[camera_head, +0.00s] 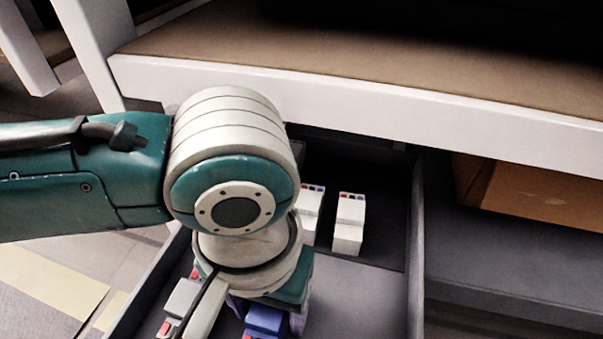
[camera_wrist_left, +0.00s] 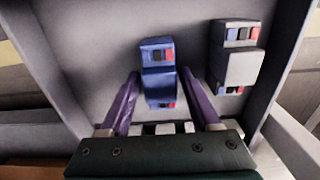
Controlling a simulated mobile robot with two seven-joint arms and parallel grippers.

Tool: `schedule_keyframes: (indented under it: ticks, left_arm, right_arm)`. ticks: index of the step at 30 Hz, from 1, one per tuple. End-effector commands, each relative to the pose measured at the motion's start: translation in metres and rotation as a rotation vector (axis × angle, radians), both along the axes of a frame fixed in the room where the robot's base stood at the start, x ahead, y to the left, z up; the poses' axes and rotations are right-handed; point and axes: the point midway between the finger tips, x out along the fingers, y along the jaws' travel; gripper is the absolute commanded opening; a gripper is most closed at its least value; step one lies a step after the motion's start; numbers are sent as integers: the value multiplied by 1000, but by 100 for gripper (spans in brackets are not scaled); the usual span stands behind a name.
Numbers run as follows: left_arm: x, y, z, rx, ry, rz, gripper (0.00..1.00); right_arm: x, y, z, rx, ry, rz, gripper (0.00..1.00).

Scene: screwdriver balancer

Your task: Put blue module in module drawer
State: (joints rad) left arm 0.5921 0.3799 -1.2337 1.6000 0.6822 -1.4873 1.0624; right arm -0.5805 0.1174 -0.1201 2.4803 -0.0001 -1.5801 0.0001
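The blue module (camera_head: 265,320) is inside the grey module drawer (camera_head: 370,300), partly hidden by my left arm. The wrist view shows the blue module (camera_wrist_left: 158,75) more fully, with red and dark parts at its ends. My left gripper (camera_wrist_left: 160,73) points down into the drawer. Its purple fingers stand open on either side of the blue module, with a gap on each side. The module appears to rest on the drawer floor. My right gripper is not in view.
White modules (camera_head: 349,222) stand at the drawer's back. A light grey module (camera_wrist_left: 236,60) lies near the blue one, close to the drawer wall. A white-edged table (camera_head: 350,105) overhangs the back. A cardboard box (camera_head: 530,195) is at right. Drawer floor at front right is bare.

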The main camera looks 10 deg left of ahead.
Motion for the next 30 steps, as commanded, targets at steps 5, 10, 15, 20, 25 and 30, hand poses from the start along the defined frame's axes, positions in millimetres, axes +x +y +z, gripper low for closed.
schedule_keyframes:
  ticks: [5, 10, 15, 20, 25, 30]
  left_arm:
    - [0, 0, 0, 0, 0, 0, 79]
    - [0, 0, 0, 1, 0, 0, 79]
    - [0, 0, 7, 0, 0, 0, 79]
    - [0, 0, 28, 0, 0, 0, 79]
    - [0, 0, 60, 0, 0, 1, 79]
    - [-1, 0, 90, -1, 1, -1, 79]
  right_arm:
    - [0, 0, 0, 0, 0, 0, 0]
    - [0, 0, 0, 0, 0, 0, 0]
    - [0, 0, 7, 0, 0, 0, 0]
    - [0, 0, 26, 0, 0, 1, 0]
    - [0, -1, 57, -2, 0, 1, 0]
    - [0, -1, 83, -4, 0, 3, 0]
